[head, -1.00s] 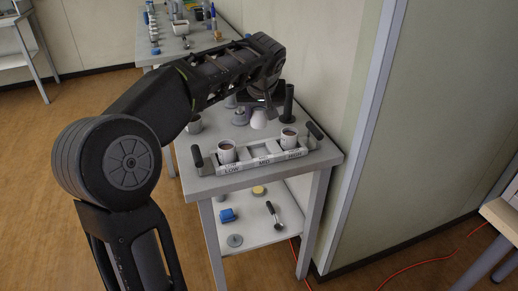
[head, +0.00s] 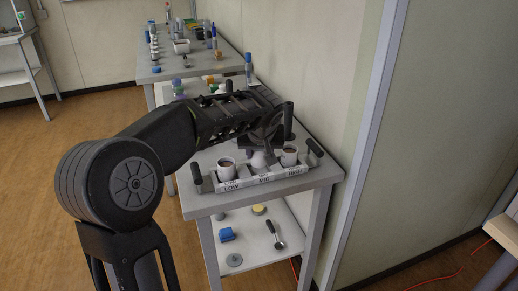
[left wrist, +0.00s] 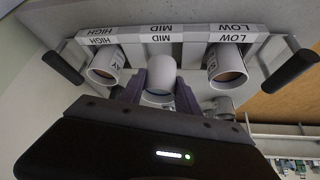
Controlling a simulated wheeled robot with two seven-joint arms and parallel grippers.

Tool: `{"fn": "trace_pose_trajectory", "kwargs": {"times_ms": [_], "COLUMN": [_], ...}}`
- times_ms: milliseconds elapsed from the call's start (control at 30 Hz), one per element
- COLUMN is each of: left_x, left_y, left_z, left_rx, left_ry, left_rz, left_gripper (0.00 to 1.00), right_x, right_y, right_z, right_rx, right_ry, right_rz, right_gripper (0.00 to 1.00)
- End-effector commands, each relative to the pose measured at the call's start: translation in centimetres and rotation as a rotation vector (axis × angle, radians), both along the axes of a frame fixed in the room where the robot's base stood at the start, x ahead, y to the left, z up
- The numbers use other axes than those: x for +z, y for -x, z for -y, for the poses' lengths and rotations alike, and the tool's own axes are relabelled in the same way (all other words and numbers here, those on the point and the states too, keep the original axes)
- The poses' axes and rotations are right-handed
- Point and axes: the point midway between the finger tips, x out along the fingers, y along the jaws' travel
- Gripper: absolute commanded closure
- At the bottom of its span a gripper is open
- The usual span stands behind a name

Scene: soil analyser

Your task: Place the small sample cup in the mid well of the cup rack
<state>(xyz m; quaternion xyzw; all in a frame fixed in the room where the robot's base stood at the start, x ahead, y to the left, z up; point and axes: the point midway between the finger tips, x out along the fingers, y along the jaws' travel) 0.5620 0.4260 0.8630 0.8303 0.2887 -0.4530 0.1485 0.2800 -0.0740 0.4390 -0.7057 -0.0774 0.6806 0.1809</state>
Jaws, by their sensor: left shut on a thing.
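The small white sample cup (left wrist: 161,75) is between the two fingers of my left gripper (left wrist: 160,92), which is shut on it. In the head view the cup (head: 259,160) shows just under my left gripper (head: 262,148), at the back of the rack's middle. The grey cup rack (head: 262,179) lies on the table, with LOW, MID and HIGH labels along its front. In the left wrist view the cup lines up with the MID label (left wrist: 160,33). I cannot tell whether its base is inside the mid well or just above it. My right gripper is out of view.
White cups with dark contents stand in the LOW well (head: 226,169) and the HIGH well (head: 289,156), close on either side.

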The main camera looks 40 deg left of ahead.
Motion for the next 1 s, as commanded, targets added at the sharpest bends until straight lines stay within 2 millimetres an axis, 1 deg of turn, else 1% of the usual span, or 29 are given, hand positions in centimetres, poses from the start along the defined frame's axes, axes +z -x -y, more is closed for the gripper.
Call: {"fn": "trace_pose_trajectory", "kwargs": {"times_ms": [33, 100, 200, 500, 667, 700, 933, 1000], "left_x": [-0.8, -1.7, -2.4, -2.5, -2.9, -2.8, -2.8, -2.8], "left_y": [0.0, 0.0, 0.0, 0.0, 0.0, 0.0, 0.0, 0.0], "left_z": [0.0, 0.0, 0.0, 0.0, 0.0, 0.0, 0.0, 0.0], "left_rx": [0.001, 0.0, 0.001, 0.001, 0.001, 0.001, 0.001, 0.001], "left_ry": [-0.001, -0.001, -0.001, 0.0, 0.0, -0.001, 0.0, -0.001], "left_rz": [-0.002, -0.002, -0.001, 0.001, 0.001, 0.001, 0.0, -0.001], "left_gripper": [1.0, 1.0, 1.0, 1.0, 1.0, 0.58, 0.4, 0.4], "right_x": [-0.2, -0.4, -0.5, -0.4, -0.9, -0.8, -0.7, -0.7], "right_y": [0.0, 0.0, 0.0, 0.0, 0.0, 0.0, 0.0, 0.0], "right_z": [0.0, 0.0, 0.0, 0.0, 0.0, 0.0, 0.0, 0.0], "right_rx": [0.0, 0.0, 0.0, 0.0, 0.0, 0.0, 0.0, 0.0], "right_ry": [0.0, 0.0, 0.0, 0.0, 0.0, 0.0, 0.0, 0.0], "right_rz": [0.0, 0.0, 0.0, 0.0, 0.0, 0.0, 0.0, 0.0], "right_gripper": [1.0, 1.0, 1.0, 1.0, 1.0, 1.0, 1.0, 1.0]}}
